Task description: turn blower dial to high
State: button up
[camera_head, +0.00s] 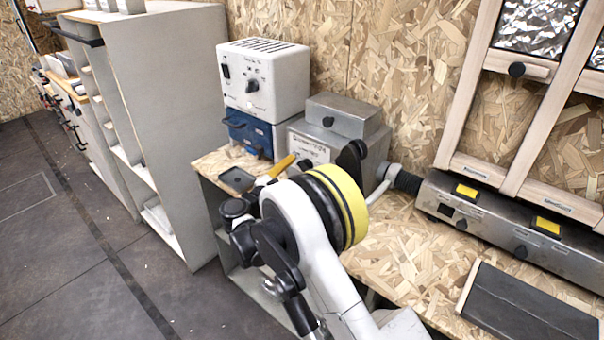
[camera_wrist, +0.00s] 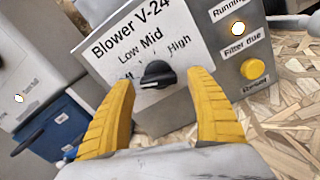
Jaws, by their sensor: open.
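The blower (camera_head: 337,141) is a grey metal box on the chipboard bench in the head view. Its front panel (camera_wrist: 113,68) fills the middle of the wrist view, tilted, reading "Blower V-24" with Low, Mid and High marks. The black blower dial (camera_wrist: 156,74) sits below these marks. Its grip bar lies roughly sideways; I cannot tell which end is the pointer. My gripper (camera_wrist: 163,79) is open, its yellow fingers on either side of the dial in the picture, with no clear contact. In the head view a yellow finger (camera_head: 282,166) shows; my arm hides the dial.
A white box (camera_head: 263,78) with its own knob stands on a blue case (camera_head: 246,133) left of the blower. A yellow button (camera_wrist: 254,95) and lamp (camera_wrist: 238,28) sit right of the dial. A black tray (camera_head: 236,180) lies on the bench.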

jog(key=c, duration=1.2)
